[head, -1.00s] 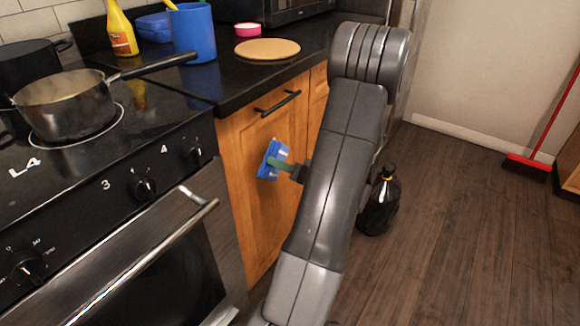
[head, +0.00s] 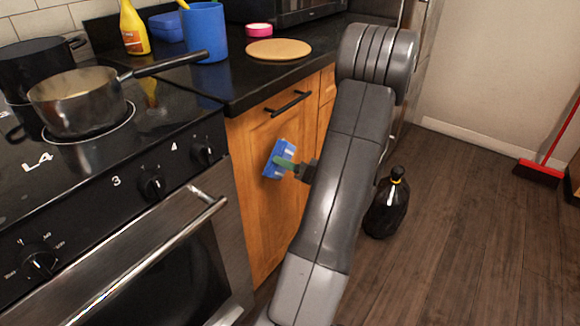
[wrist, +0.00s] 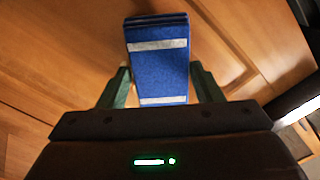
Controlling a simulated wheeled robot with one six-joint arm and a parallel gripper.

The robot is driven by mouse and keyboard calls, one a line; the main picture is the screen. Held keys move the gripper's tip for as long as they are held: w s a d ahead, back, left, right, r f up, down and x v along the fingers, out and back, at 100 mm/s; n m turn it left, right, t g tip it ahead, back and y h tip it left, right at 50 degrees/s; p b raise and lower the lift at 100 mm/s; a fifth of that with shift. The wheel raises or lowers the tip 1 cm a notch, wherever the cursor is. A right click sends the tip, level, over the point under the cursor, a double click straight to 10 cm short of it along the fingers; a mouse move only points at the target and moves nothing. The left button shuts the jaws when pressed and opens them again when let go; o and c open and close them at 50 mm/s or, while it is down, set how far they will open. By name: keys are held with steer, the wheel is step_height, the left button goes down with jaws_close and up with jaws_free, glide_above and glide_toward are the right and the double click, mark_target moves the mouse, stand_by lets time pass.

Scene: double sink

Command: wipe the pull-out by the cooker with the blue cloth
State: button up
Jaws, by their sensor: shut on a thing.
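The blue cloth (wrist: 157,68) is a folded pad with pale stripes, held between the two green fingers of my gripper (wrist: 158,95). In the head view the cloth (head: 280,157) is at the front of the pull-out (head: 262,190), a wooden panel with a black bar handle (head: 288,103) right of the cooker. My gripper (head: 287,164) is shut on the cloth, below the handle. The cloth looks close to the wood; I cannot tell whether it touches. My arm hides the right part of the cabinet front.
The cooker (head: 120,225) with a pan (head: 78,100) stands at the left, its oven bar sticking out. A dark bottle (head: 388,203) stands on the floor right of my arm. A blue cup (head: 205,32) and a round board (head: 279,49) are on the counter. Open floor lies at the right.

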steer(key=shift+w+a+b, duration=0.35)
steer(key=shift+w+a, duration=0.05)
steer(key=shift+a, duration=0.15)
steer(key=shift+w+d+b, duration=0.75)
steer(key=shift+w+d, duration=0.15)
steer(key=shift+w, duration=0.15)
steer(key=w+d+b, duration=0.2)
steer(key=w, duration=0.1)
steer(key=shift+w+d+b, duration=0.2)
steer(key=shift+w+b, duration=0.1)
steer(key=shift+b, duration=0.1)
steer(key=shift+s+b, duration=0.1)
steer(key=shift+b, duration=0.25)
